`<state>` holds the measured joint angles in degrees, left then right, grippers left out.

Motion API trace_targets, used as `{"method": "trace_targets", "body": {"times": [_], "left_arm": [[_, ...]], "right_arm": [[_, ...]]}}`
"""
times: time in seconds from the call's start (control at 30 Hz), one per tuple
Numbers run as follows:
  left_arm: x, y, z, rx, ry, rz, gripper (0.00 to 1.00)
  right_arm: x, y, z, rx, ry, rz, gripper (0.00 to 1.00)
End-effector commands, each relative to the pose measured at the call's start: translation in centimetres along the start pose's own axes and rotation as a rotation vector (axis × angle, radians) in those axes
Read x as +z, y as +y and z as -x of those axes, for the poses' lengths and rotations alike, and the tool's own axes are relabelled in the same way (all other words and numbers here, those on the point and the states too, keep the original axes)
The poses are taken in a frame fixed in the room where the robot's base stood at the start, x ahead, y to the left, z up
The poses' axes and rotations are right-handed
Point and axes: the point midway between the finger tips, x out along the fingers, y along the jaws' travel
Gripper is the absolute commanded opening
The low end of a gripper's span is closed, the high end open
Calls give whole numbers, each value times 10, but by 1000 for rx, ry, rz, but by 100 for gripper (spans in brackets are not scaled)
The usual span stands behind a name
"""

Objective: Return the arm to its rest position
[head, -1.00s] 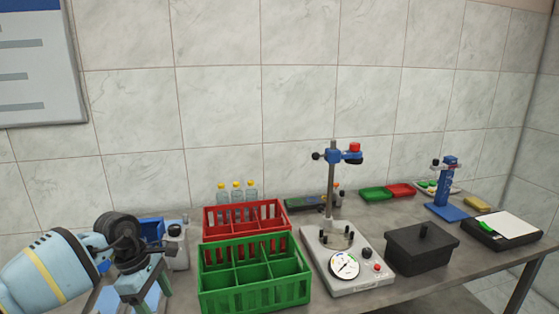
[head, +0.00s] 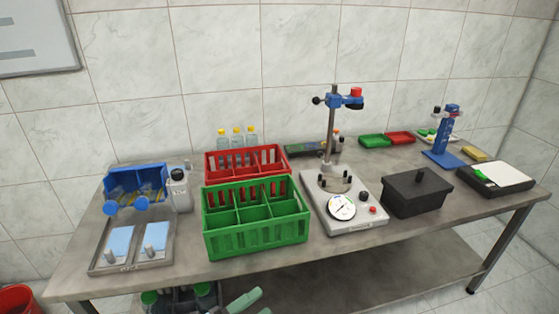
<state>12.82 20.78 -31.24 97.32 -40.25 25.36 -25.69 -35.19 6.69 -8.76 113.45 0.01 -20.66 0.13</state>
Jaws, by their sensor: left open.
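The rest of the left arm is cut off by the picture's edge. My right gripper is not in view.
The grey table (head: 240,268) holds a green crate (head: 255,240), a red crate (head: 245,160), a blue bin (head: 135,180), a metal tray (head: 130,262), a gauge stand (head: 345,210) and a black lidded box (head: 417,193). A red container (head: 17,300) stands at lower left.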

Motion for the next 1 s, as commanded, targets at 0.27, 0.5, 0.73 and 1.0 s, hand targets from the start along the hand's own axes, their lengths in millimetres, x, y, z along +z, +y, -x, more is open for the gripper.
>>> {"method": "trace_targets", "body": {"times": [0.27, 0.5, 0.73, 1.0], "left_arm": [[5, 63, 92, 26, -515, 673, 67], [-29, 127, 204, 59, -963, 1203, 67], [-74, 156, 277, 72, -1243, 1503, 67], [-84, 161, 291, 73, -1300, 1562, 67]], "right_arm": [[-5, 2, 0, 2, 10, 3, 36], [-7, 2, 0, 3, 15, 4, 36], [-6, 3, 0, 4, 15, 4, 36], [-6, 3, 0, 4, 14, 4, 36]]}}
